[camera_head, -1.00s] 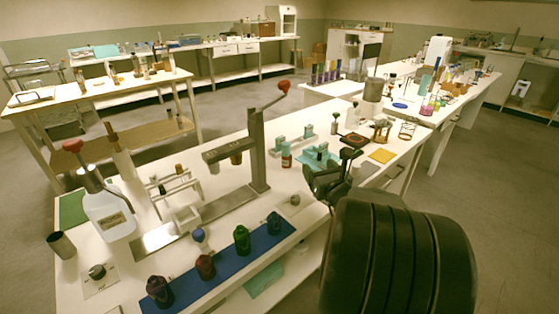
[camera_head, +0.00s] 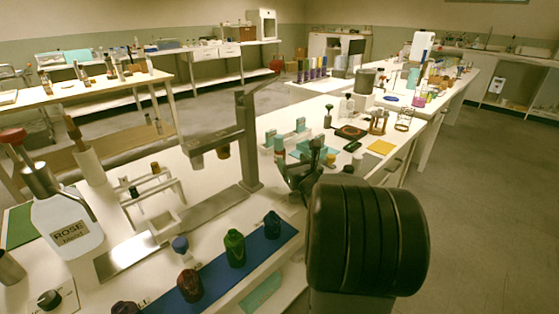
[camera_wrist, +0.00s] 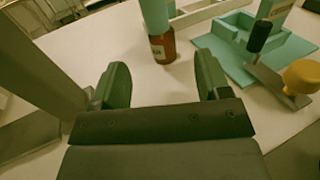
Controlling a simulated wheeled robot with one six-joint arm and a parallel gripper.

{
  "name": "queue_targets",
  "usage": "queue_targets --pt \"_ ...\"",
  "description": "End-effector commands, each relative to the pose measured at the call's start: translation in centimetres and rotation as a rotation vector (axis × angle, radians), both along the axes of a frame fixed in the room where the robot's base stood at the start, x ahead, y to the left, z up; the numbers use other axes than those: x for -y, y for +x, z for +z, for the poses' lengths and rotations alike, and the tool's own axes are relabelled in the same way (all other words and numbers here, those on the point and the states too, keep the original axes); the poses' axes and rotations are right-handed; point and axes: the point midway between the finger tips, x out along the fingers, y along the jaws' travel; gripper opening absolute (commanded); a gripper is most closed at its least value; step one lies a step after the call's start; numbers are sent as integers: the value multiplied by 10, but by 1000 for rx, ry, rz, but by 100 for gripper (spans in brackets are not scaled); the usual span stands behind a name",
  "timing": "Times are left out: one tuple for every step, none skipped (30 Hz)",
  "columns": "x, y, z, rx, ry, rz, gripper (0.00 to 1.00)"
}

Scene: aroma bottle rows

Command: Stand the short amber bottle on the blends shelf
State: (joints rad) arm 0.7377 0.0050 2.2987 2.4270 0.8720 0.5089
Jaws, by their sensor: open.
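A short amber bottle with a teal top and a pale label (camera_wrist: 162,46) stands upright on the white bench. It lies ahead of my gripper (camera_wrist: 161,62), roughly centred between the two green fingers. The fingers are open with nothing held. In the head view my gripper (camera_head: 303,170) is low over the bench's right part, just right of the bottle (camera_head: 279,156), which is partly hidden. A blue strip (camera_head: 213,270) along the front edge bears several dark bottles, among them a green one (camera_head: 235,248). I cannot tell which surface is the blends shelf.
A teal holder (camera_wrist: 240,35) with a black-handled tool (camera_wrist: 262,38) and a yellow knob (camera_wrist: 302,76) is right of the bottle. A grey press post (camera_head: 247,140) stands left of my gripper. A large rose jug (camera_head: 72,228) stands at the left.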

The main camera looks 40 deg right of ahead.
Motion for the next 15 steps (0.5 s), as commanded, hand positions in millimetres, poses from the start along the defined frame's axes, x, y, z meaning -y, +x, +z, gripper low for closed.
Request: queue_targets --pt "1 8 -2 0 1 1 70" --pt "3 12 -1 1 0 1 70" --pt "4 17 -1 0 0 1 70" --pt "4 20 -1 0 -1 0 70" --pt "5 22 -1 0 -1 0 70" --pt "6 25 -1 0 0 -1 70" --pt "6 26 -1 0 0 -2 70" --pt "7 27 0 0 0 -2 70" --pt "7 29 0 1 0 -2 70" --pt "7 30 0 1 0 -2 70" --pt "7 31 0 1 0 -2 70" --pt "8 34 0 1 0 -1 70" --pt "8 38 -1 0 0 -1 70" --pt "9 42 -1 0 -1 0 70" --pt "9 48 -1 1 0 0 70"
